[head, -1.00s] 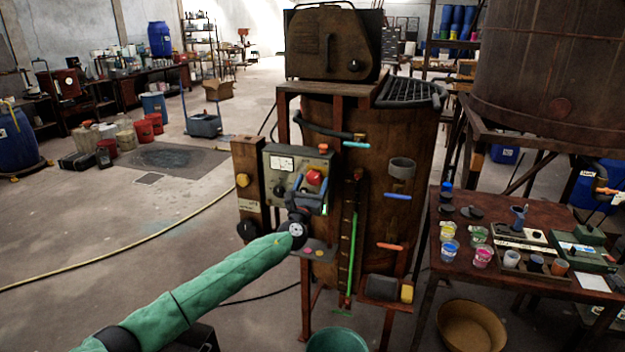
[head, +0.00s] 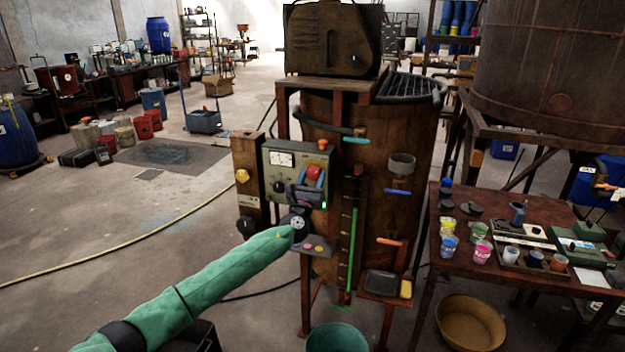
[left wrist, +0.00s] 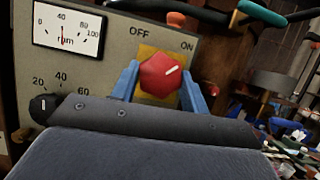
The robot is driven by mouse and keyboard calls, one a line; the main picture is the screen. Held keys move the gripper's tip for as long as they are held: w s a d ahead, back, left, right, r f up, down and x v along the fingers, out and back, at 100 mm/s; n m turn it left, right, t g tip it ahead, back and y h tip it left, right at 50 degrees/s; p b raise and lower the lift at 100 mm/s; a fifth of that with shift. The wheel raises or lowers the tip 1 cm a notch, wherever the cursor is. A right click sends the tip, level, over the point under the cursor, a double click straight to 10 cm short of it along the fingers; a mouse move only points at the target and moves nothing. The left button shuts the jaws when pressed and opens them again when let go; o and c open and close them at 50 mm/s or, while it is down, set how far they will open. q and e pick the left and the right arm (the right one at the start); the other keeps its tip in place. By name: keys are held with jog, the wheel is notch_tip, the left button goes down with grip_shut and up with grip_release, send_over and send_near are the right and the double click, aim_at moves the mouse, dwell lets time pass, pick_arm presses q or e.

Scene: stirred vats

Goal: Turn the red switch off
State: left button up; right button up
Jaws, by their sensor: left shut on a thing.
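The red switch (head: 314,173) is a round knob on the grey control panel (head: 285,152) at the front of the brown vat. In the left wrist view the red switch (left wrist: 156,76) sits on a yellow plate (left wrist: 150,54), with OFF printed at upper left and ON at upper right. Its white mark points up and right, toward ON. My left gripper (left wrist: 158,84) is shut on the switch, one blue finger on each side. In the head view my left gripper (head: 313,184) covers the panel's lower right part. My right gripper is not in view.
An rpm gauge (left wrist: 68,29) and a black dial (left wrist: 44,106) are left of the switch. An orange-red button (head: 323,145) tops the panel. A shelf with coloured buttons (head: 316,246) is below. A table (head: 490,278) with jars stands right. Open floor lies left.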

pick_arm(q)
jog(key=n+y+b, duration=0.1)
jog(key=n, duration=0.2)
jog(key=n+y+b, duration=0.2)
jog(key=n, duration=0.2)
jog(key=n+y+b, duration=0.1)
jog(key=n+y, duration=0.1)
jog(key=n, duration=0.1)
jog(key=shift+d, duration=0.25)
jog(key=n, duration=0.2)
jog(key=n+y+b, duration=0.1)
jog(key=shift+s+r+n+g+y, duration=0.1)
jog(key=shift+n+g+y, duration=0.2)
jog(key=shift+n, duration=0.1)
jog(key=shift+n+g+y, duration=0.3)
jog(key=shift+n+y, duration=0.1)
jog(key=shift+n, duration=0.7)
jog(key=n+g, duration=0.1)
jog(key=n, duration=0.1)
jog(key=shift+r+n+y, duration=0.15)
jog(key=shift+n+y, duration=0.15)
jog(key=shift+n, duration=0.1)
jog(key=shift+n+g+p, duration=0.4)
jog(key=shift+n, duration=1.1)
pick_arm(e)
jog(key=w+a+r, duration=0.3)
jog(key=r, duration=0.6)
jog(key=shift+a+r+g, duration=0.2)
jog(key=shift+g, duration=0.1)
